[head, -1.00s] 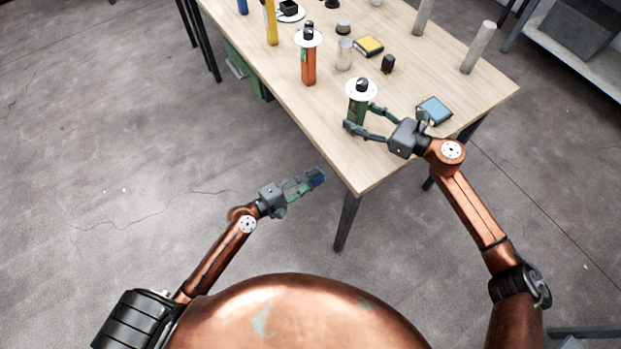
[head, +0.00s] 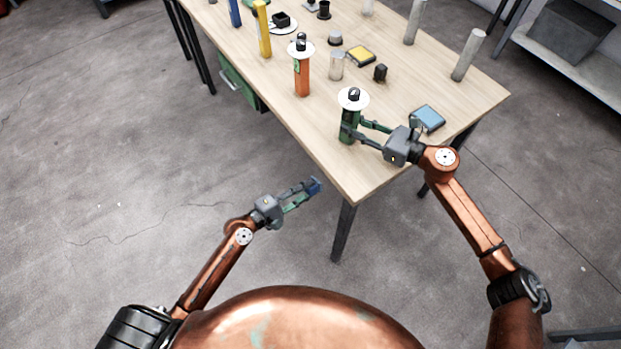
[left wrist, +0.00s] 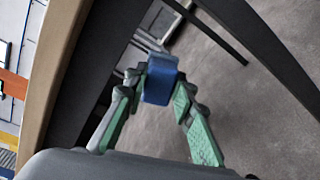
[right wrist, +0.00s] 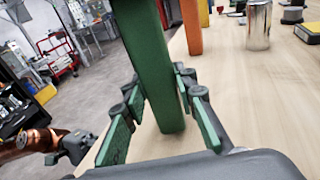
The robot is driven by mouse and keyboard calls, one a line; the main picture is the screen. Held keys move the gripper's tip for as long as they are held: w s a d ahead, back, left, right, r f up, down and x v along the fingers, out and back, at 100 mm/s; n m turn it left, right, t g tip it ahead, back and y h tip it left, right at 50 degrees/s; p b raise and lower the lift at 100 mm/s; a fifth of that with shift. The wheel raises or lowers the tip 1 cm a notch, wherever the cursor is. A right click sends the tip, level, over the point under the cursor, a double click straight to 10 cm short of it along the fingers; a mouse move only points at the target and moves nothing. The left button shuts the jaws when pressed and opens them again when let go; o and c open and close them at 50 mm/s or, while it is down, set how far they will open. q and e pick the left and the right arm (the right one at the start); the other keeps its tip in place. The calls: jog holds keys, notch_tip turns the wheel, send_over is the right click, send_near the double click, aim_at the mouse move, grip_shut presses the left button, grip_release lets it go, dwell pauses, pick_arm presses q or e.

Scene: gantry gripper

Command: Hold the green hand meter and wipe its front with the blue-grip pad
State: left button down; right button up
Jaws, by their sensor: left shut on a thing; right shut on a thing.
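The green hand meter (head: 349,124) stands upright at the near corner of the wooden table, with a white disc and a dark knob on top. My right gripper (head: 353,132) is shut on its body; in the right wrist view the green meter (right wrist: 155,70) rises between the fingers (right wrist: 155,100). My left gripper (head: 309,190) is off the table's near left edge, lower than the tabletop, and shut on the blue-grip pad (head: 314,186). In the left wrist view the blue grip (left wrist: 161,80) sits between the fingertips (left wrist: 160,88). The pad's wiping face cannot be made out.
The wooden table (head: 350,185) lies ahead. An orange meter (head: 302,78) and a yellow one (head: 262,30) stand farther back. A blue box (head: 427,118) lies right of the green meter. A metal cylinder (head: 337,66) and grey posts (head: 468,55) stand beyond. Floor around my left gripper is clear.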

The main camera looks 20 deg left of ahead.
dwell(0.5)
pick_arm(q)
jog(key=w+a+r+m+t+y, duration=0.2)
jog(key=w+a+r+y, duration=0.35)
jog(key=a, duration=0.35)
jog(key=w+a+r+m+t+y, duration=0.2)
jog(key=w+a+r+y, duration=0.2)
jog(key=a+r, duration=0.35)
jog(key=s+d+r+m, duration=0.2)
jog(key=d+r, duration=0.3)
jog(key=r, duration=0.3)
jog(key=s+d+r+m, duration=0.1)
jog(key=d+r+m, duration=0.25)
jog(key=r, duration=0.45)
jog(key=s+d+f+m+h, duration=0.1)
jog(key=d+m+h, duration=0.4)
jog(key=d, duration=0.7)
jog(key=shift+s+d+f, duration=0.15)
jog(key=shift+d+f, duration=0.05)
jog(key=shift+f, duration=0.3)
jog(key=shift+x, duration=1.05)
